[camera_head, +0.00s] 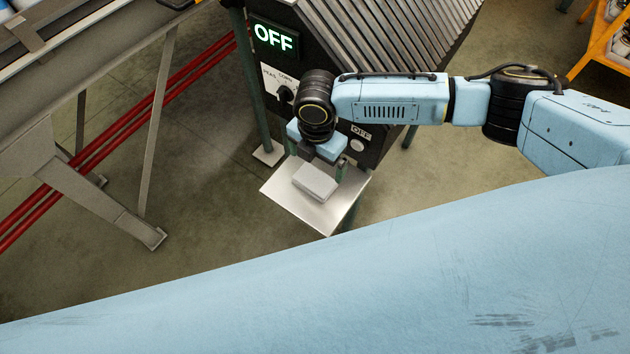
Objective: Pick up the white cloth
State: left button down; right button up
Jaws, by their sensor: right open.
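The white cloth (315,182) lies as a flat folded block on a small metal shelf (318,218) at the front of a dark machine. My right gripper (324,168) is above the cloth, pointing down, with its fingers apart at the cloth's far side. Whether the fingers touch the cloth cannot be told. The wrist hides part of the shelf's back edge. My left gripper is not in view.
The dark machine (345,60) has a lit OFF display (275,38), a dial (286,93) and a button (357,146). A grey metal frame (85,190) and red pipes (125,125) stand left. An orange rack (598,45) is at the upper right.

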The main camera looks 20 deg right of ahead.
aim_at(315, 178)
notch_tip(315, 178, down, 2)
jog(key=shift+a+f, duration=0.1)
jog(key=shift+f, duration=0.05)
notch_tip(315, 178, down, 4)
jog(key=shift+a+f+b, duration=0.1)
jog(key=shift+f+b, duration=0.1)
jog(key=shift+b, duration=0.6)
jog(key=shift+f, duration=0.15)
jog(key=c, duration=0.6)
jog(key=shift+c, duration=0.5)
jog(key=shift+r, duration=0.45)
pick_arm(q)
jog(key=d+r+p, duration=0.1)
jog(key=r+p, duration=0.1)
jog(key=p, duration=0.1)
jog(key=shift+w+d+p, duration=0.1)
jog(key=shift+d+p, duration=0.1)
jog(key=shift+p, duration=0.2)
pick_arm(e)
notch_tip(315, 178, up, 17)
jog(key=shift+r, duration=0.1)
